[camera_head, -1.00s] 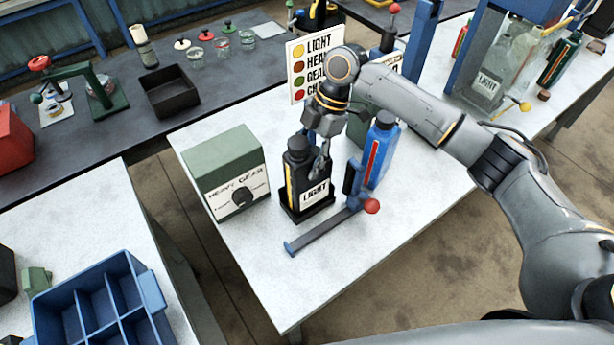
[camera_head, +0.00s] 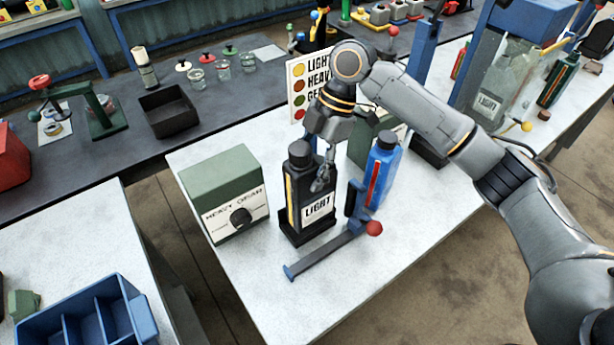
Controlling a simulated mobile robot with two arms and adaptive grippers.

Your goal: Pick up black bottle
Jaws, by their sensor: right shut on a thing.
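The black bottle (camera_head: 296,191) has a dark cap, a yellow strip and a white LIGHT label. It is upright at a low black holder (camera_head: 302,238) on the white table. I cannot tell whether its base is clear of the holder. My right gripper (camera_head: 321,180) is shut on the bottle, with its fingers at the upper body beside the cap. The fingers partly hide the bottle's right side. My left gripper is out of view.
A blue bottle (camera_head: 386,169) and a blue lever stand with a red knob (camera_head: 374,228) are close on the right. A sign board (camera_head: 298,100) stands behind. The table's front is clear.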

